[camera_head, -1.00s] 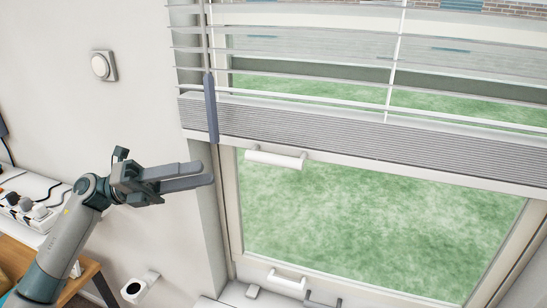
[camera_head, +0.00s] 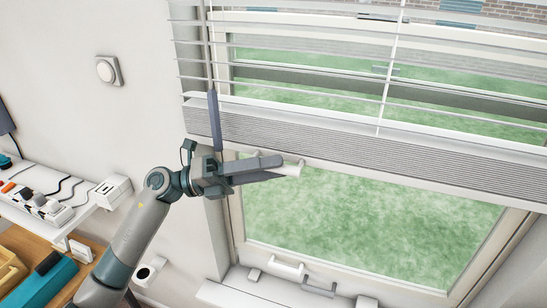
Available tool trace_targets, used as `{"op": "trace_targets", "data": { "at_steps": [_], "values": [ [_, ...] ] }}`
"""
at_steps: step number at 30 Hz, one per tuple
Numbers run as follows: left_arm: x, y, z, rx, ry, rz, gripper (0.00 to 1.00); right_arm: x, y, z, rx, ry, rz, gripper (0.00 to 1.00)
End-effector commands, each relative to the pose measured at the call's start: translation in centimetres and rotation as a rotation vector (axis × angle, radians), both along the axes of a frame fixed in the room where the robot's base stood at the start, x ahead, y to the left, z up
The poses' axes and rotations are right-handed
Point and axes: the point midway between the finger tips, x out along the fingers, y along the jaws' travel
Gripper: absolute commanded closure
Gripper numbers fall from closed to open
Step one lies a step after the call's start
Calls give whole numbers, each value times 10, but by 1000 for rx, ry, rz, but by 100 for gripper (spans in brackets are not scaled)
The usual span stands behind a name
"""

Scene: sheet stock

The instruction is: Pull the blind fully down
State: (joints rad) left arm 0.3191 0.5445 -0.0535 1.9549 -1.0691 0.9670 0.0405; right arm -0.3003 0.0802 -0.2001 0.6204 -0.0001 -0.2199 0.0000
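The window blind (camera_head: 330,137) has spread grey-white slats above and a thick stack of slats at its bottom, which hangs partway down the window. A white bar handle (camera_head: 293,169) is fixed under the stack near its left end. My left gripper (camera_head: 282,167) is in front of this handle, with its two dark fingers apart and pointing right. The handle shows between and beyond the fingertips; its left part is mostly hidden. I cannot tell whether the fingers touch it. My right gripper is not in view.
A dark blue-grey wand (camera_head: 215,120) hangs at the blind's left, just above my gripper. The window frame has another white handle (camera_head: 287,268) at its bottom, above the sill. A shelf (camera_head: 85,205) with a power strip and cables stands at left.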

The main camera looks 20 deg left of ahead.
Motion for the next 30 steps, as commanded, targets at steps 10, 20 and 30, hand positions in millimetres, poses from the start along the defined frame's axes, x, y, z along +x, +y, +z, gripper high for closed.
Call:
{"op": "trace_targets", "data": {
  "at_steps": [10,20,30],
  "values": [
    [3,-9,2,0,0,0,64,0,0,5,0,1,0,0],
    [3,-9,2,0,0,0,100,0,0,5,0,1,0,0],
    [3,-9,-8,1,0,1,100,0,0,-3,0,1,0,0]
  ]
}}
